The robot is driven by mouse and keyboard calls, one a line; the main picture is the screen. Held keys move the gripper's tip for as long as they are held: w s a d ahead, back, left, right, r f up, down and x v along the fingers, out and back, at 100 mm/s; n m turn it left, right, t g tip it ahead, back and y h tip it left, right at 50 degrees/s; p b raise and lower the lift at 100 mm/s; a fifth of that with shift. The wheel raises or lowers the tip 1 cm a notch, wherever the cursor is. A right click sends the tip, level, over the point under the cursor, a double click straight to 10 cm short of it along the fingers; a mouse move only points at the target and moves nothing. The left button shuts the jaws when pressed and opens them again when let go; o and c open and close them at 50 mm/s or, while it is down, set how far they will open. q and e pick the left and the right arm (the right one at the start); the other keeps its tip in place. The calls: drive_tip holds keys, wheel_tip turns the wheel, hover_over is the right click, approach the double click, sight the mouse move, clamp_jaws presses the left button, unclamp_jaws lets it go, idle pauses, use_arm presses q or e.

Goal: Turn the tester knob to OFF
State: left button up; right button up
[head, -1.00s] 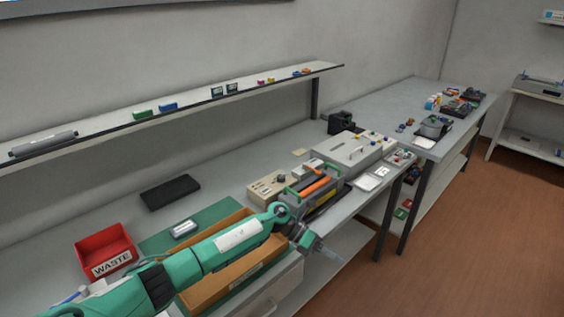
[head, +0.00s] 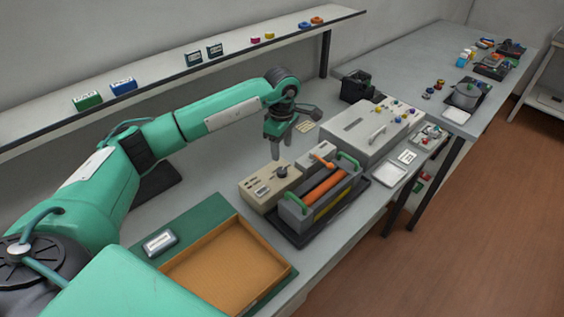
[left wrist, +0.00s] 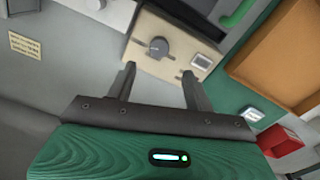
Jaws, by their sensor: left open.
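The tester (head: 262,190) is a beige box on the bench with a dark round knob (head: 282,171) on its top. In the left wrist view the knob (left wrist: 158,47) shows beyond the fingertips, with its pointer bar visible; the markings are too small to read. My left gripper (head: 278,152) is open and empty, fingers pointing down above and just behind the tester. In the left wrist view my left gripper (left wrist: 158,72) has its two fingers apart, with the knob lying between their lines and not gripped. My right gripper is not in view.
A grey cartridge with an orange roller (head: 325,188) and green handles stands right beside the tester. A large grey box (head: 360,130) is behind it. An orange-brown tray (head: 225,265) lies in front on a green mat (head: 150,265). A shelf (head: 225,70) runs behind my arm.

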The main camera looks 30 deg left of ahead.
sight(282, 170)
use_arm(q)
wheel_tip(282, 170, down, 8)
drive_tip(key=shift+r+p, duration=0.1)
drive_tip(key=shift+p, duration=0.75)
drive_tip(key=shift+f, duration=0.55)
drive_tip(key=c, duration=1)
drive_tip(key=shift+o, duration=0.2)
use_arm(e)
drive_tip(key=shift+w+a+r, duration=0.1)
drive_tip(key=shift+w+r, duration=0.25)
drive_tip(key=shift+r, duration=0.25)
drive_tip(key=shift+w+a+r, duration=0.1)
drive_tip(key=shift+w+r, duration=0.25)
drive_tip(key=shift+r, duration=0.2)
